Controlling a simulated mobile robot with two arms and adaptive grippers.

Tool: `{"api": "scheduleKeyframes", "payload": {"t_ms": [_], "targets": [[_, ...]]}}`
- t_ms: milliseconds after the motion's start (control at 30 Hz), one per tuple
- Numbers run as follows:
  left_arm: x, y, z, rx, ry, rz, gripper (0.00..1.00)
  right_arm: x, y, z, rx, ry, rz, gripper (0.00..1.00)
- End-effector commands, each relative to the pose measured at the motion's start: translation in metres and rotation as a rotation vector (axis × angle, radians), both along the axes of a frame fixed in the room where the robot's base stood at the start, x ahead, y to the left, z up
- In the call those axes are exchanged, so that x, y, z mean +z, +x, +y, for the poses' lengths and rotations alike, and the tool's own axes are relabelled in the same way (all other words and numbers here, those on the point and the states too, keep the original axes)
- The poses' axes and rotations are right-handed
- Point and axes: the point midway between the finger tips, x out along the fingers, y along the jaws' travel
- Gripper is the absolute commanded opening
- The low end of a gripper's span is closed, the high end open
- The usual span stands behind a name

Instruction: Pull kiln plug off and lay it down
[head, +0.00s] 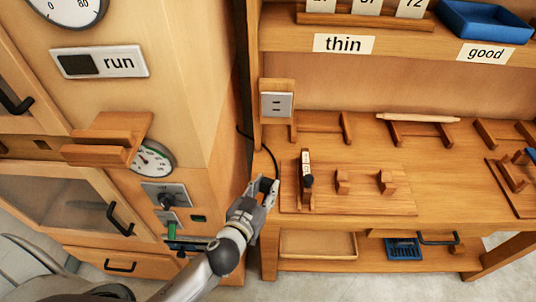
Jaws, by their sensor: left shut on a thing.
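My left gripper (264,187) is at the left front edge of the wooden bench, low beside the small fixture board. It is shut on the kiln plug, which is mostly hidden by the fingers. A black cable (272,155) comes from behind the cabinet edge and curves down to the gripper. The wall socket (277,104) is above the bench at its left end, with its slots bare and nothing in it. My right gripper is not in view.
A fixture board (325,200) with upright wooden blocks stands just right of the gripper. Wooden rests (320,125) line the back of the bench. The kiln cabinet (215,110) with gauges and switches is on the left. A shelf holds a blue tray (486,22).

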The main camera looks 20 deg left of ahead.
Motion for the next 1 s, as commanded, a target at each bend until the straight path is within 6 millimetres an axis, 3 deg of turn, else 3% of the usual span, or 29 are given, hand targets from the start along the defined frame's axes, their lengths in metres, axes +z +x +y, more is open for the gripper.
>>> {"api": "scheduleKeyframes", "payload": {"t_ms": [33,200,400,667,1000], "targets": [[0.005,0.018,-0.001,-0.008,0.006,0.029,0.00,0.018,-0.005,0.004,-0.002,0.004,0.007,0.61],[-0.013,0.064,0.004,-0.027,0.019,0.138,0.00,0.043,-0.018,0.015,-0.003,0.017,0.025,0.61],[-0.023,0.097,0.016,-0.034,0.024,0.219,0.00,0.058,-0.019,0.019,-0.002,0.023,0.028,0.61],[-0.033,0.106,0.021,-0.036,0.024,0.247,0.00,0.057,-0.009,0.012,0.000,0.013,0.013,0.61],[-0.058,0.106,0.021,-0.036,0.023,0.245,0.00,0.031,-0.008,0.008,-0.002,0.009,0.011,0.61]]}}
